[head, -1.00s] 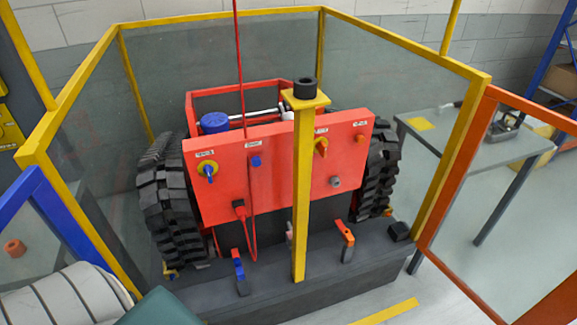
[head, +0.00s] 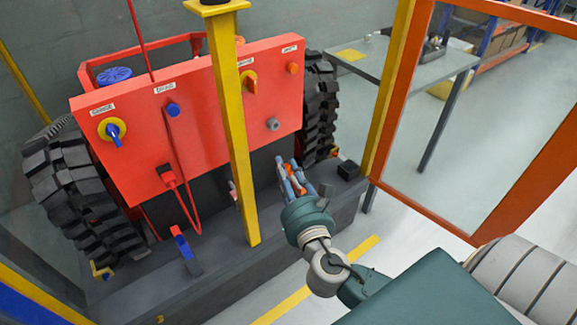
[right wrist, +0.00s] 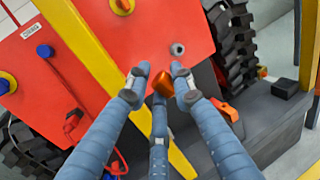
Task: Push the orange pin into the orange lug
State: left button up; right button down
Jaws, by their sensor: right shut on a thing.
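My right gripper (head: 291,178) reaches in from the lower right in the head view, low in front of the red panel. In the right wrist view its blue fingers (right wrist: 159,84) are shut on a short orange piece, which looks like the orange pin (right wrist: 163,82). The orange lug (right wrist: 225,109) shows just right of the fingers on the dark base, apart from the held piece. In the head view, orange shows between the fingers, but I cannot tell pin from lug there. My left gripper is not in view.
A red panel (head: 200,105) with knobs stands between black tracks. A yellow post (head: 238,140) rises close left of the gripper. A blue lug (head: 181,244) sits farther left on the dark base (head: 222,270). An orange-framed clear panel (head: 398,130) stands at right.

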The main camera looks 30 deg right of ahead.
pick_arm(q)
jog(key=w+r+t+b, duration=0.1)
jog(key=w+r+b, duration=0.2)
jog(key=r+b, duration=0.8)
jog(key=b, duration=0.4)
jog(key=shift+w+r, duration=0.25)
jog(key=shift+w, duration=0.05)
pick_arm(e)
jog(key=w+d+f+m+g+h, duration=0.1)
jog(key=w+d+f+h, duration=0.1)
jog(key=w+d+f, duration=0.3)
jog(key=w+d+f+m+g+h, duration=0.1)
jog(key=w+d+f+m+h, duration=0.1)
jog(key=w+d+f, duration=0.4)
jog(key=w+d+h, duration=0.1)
jog(key=w+d, duration=0.2)
jog(key=w, duration=0.3)
jog(key=shift+f, duration=0.3)
jog(key=shift+m, duration=0.4)
